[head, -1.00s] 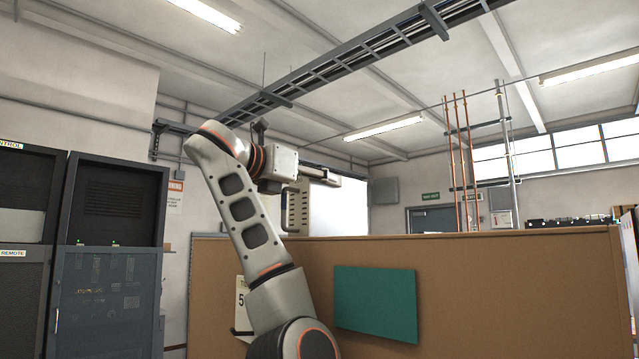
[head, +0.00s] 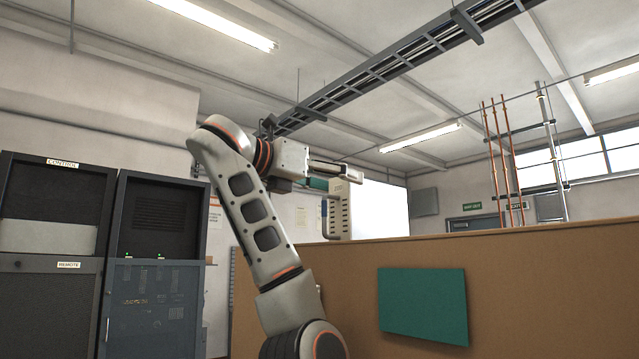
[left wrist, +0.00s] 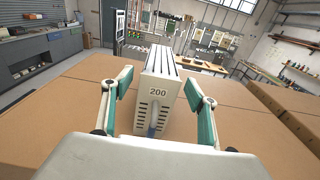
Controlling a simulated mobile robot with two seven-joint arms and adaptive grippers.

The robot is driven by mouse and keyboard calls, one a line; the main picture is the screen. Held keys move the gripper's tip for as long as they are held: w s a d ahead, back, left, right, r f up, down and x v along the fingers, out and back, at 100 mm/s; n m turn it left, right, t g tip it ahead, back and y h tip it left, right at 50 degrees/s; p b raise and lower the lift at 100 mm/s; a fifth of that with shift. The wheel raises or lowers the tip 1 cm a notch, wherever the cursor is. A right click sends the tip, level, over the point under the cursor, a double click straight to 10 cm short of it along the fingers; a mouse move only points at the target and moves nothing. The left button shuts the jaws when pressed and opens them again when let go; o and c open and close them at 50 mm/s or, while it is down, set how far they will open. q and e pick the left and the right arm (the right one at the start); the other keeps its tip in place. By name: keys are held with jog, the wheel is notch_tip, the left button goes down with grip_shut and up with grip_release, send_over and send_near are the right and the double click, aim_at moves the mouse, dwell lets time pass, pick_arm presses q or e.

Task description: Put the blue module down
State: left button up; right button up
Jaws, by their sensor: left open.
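The module (left wrist: 157,93) is a pale slotted box marked 200 with a blue handle (left wrist: 152,122). In the left wrist view it stands upright between the fingers of my left gripper (left wrist: 159,86). The fingers are open, with a gap on both sides of the module. In the head view the module (head: 341,210) shows below my left gripper (head: 345,177), its blue handle on its left side. Its lower end lies near the top edge of the brown partition; I cannot tell what it rests on. My right gripper is not in view.
A brown partition (head: 540,275) with a teal panel (head: 422,304) fills the lower right of the head view. Dark cabinets (head: 152,260) stand at the left. Brown surfaces (left wrist: 60,118) lie around the module in the wrist view. A grey bench (left wrist: 40,55) is farther back.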

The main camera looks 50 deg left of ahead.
pick_arm(q)
jog(key=s, duration=0.1)
jog(key=s+b, duration=0.1)
jog(key=s, duration=0.2)
jog(key=shift+s+a+b, duration=0.25)
jog(key=shift+b, duration=0.15)
jog(key=shift+s+r, duration=0.1)
jog(key=shift+s, duration=0.25)
jog(key=shift+r, duration=0.1)
